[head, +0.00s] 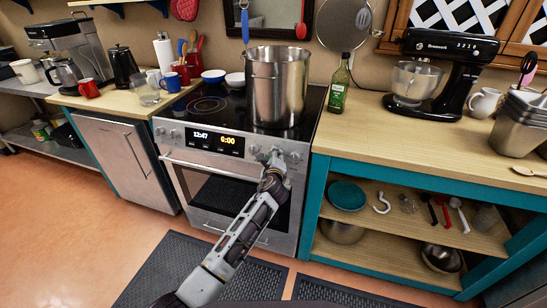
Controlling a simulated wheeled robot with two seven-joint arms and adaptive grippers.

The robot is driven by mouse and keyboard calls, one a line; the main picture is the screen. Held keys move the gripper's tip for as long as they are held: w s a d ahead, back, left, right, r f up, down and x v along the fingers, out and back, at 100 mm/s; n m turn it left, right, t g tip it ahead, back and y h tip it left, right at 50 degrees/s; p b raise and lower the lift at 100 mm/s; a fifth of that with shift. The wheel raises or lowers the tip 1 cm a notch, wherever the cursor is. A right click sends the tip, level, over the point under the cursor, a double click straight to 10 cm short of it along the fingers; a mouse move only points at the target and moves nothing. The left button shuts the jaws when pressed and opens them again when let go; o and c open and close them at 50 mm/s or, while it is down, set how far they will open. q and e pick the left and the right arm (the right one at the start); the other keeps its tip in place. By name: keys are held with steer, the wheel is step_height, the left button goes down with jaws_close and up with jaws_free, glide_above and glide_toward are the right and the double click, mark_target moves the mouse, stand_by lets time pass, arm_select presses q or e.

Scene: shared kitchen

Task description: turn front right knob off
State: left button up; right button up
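The stove (222,152) has a silver front panel with a lit display and round knobs. Two knobs sit left of the display; at the right end, a knob (295,157) shows beside my gripper and another (254,149) to its left. My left gripper (274,157) is at this right group, in front of the panel. It covers part of the panel, and whether it touches a knob is hidden. Its fingers are too small and overlapped to tell open from shut. The knobs' pointer marks cannot be read. My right gripper is not in view.
A large steel pot (277,88) stands on the right side of the cooktop (205,108). The oven door handle (212,168) runs below the panel. A green bottle (339,85) stands on the right counter (400,132). Dark mats (190,270) lie on the floor.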

arm_select(q)
steer(key=o, duration=1)
steer(key=shift+a, duration=0.1)
steer(key=shift+o, duration=0.2)
steer(key=s+r, duration=0.2)
steer(key=s, duration=0.9)
steer(key=shift+s+r, duration=0.2)
steer(key=shift+s, duration=0.15)
